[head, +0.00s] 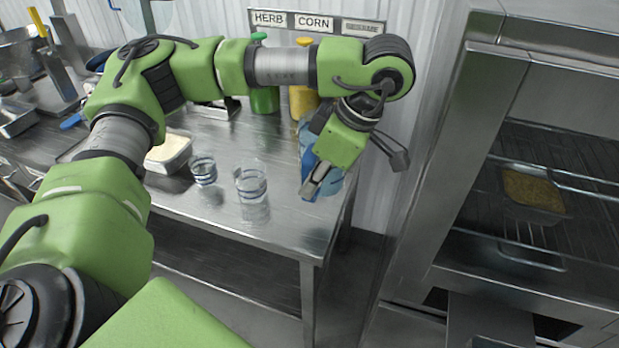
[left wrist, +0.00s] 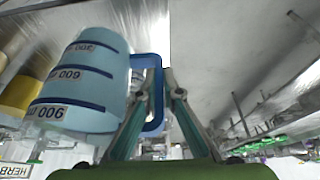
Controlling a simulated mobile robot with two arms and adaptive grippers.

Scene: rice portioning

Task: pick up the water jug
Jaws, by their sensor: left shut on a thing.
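The water jug (head: 306,150) is light blue with darker blue bands, at the right end of the steel table. My left gripper (head: 314,182) is in front of it and partly hides it. In the left wrist view, the jug (left wrist: 85,80) shows 600 and 900 marks and a dark blue handle (left wrist: 147,60). The fingers of my left gripper (left wrist: 159,88) are shut on that handle. I cannot tell whether the jug's base touches the table. My right gripper is not in view.
Two clear banded cups (head: 251,184) (head: 203,169) stand on the steel table (head: 225,212), left of the jug. A rice tray (head: 168,153) is farther left. Green and yellow-topped bottles (head: 265,100) (head: 302,100) stand behind. A steel rack cabinet (head: 480,120) is on the right.

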